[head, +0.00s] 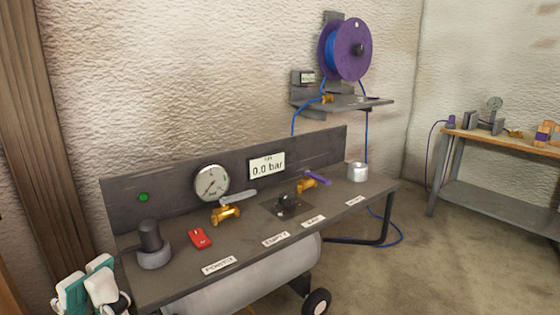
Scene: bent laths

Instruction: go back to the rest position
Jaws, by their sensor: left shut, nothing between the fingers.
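My left gripper (90,282) shows in the bottom left corner of the head view, with teal and white parts. It is shut with nothing held, in front of the left end of the grey bench (185,282). Its lower part is cut off by the frame's edge. My right gripper is not in view.
The bench carries a dark cylinder in a grey ring (152,245), a red block (200,238), brass valves (227,213), a gauge (212,183), a "0.0 bar" display (267,166) and a metal cup (357,172). A purple hose reel (345,50) hangs behind. Floor (440,270) is clear at right.

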